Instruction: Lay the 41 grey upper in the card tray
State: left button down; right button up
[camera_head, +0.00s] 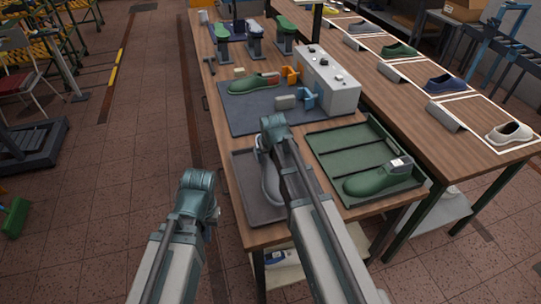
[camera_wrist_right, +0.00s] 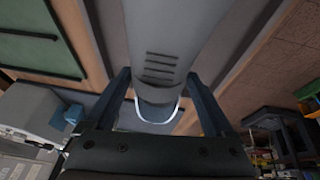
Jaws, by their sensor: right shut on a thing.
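The grey upper (camera_wrist_right: 165,50) is between the two fingers of my right gripper (camera_wrist_right: 160,92), which is shut on it. Its ribbed grey side and pale opening rim show in the right wrist view. In the head view the grey upper (camera_head: 271,188) is partly hidden by my right arm, over a shallow grey tray (camera_head: 243,165). I cannot tell whether it touches the tray floor. Whether this tray is the card one is not clear. My left gripper (camera_head: 212,217) hangs left of the table, apart from the trays; its fingers are too hidden to read.
A green tray (camera_head: 322,150) with a green shoe (camera_head: 372,181) stands right of the grey tray. A dark mat (camera_head: 245,118) behind holds another green shoe (camera_head: 252,83) and blue and orange clamps. A white control box (camera_head: 335,82) stands beside it. More shoes line the right table.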

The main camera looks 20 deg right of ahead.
jog(key=shift+f+b, duration=2.2)
jog(key=shift+f, duration=0.25)
jog(key=shift+f, duration=0.15)
jog(key=o, duration=1.2)
jog(key=shift+c, duration=0.2)
jog(key=p+v, duration=1.2)
jog(key=v, duration=0.2)
jog(key=shift+w, duration=0.1)
jog(key=shift+f, duration=0.1)
